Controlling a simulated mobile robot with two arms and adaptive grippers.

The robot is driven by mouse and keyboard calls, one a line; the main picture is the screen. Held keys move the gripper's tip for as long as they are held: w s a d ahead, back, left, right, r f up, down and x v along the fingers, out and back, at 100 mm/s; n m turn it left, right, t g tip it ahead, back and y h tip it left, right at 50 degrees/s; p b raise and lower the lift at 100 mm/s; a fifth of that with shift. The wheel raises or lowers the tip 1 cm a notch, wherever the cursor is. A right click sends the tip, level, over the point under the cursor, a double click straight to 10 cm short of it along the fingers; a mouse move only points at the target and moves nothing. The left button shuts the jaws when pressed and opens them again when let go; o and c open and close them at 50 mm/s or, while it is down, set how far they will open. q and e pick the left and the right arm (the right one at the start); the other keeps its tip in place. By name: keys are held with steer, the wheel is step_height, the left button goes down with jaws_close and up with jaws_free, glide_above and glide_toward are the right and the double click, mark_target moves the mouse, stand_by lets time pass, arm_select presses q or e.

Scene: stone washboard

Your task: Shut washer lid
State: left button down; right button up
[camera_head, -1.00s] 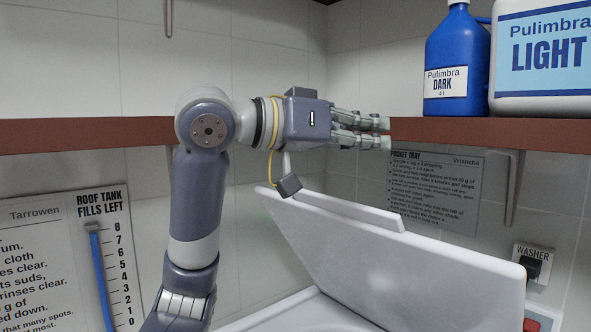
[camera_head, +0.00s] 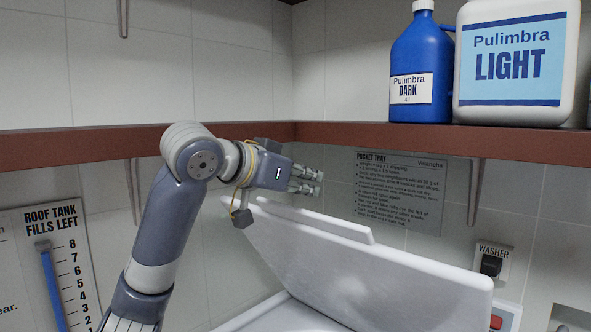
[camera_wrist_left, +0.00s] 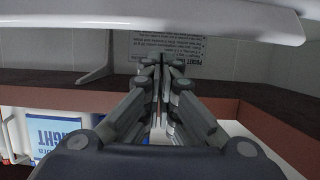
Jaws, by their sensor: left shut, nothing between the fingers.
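The white washer lid (camera_head: 370,270) stands open, tilted up, in the head view. Part of the white washer body (camera_head: 290,316) shows below it. My left gripper (camera_head: 320,182) is shut and empty, just above and behind the lid's upper left edge, pointing right. In the left wrist view the shut fingers (camera_wrist_left: 162,70) point away toward the wall. A white edge, apparently the lid (camera_wrist_left: 150,22), spans the top of that view. Whether the gripper touches the lid I cannot tell. My right gripper is not in view.
A brown shelf (camera_head: 340,133) runs along the walls close above the gripper. It carries a blue bottle (camera_head: 420,60) and a white jug (camera_head: 513,95). A washer socket with a plug (camera_head: 492,262) is on the right wall, and a notice (camera_head: 400,188) hangs behind the lid.

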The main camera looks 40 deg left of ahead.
mark_target(296, 210)
arm_select(q)
steer(key=shift+s+a+f, duration=0.1)
steer(key=shift+s+f, duration=0.2)
steer(key=shift+s, duration=0.25)
steer(key=shift+s+a+f, duration=0.1)
steer(key=shift+s+f, duration=0.15)
steer(key=shift+s, duration=0.65)
steer(key=shift+f, duration=0.2)
steer(key=shift+w, duration=0.1)
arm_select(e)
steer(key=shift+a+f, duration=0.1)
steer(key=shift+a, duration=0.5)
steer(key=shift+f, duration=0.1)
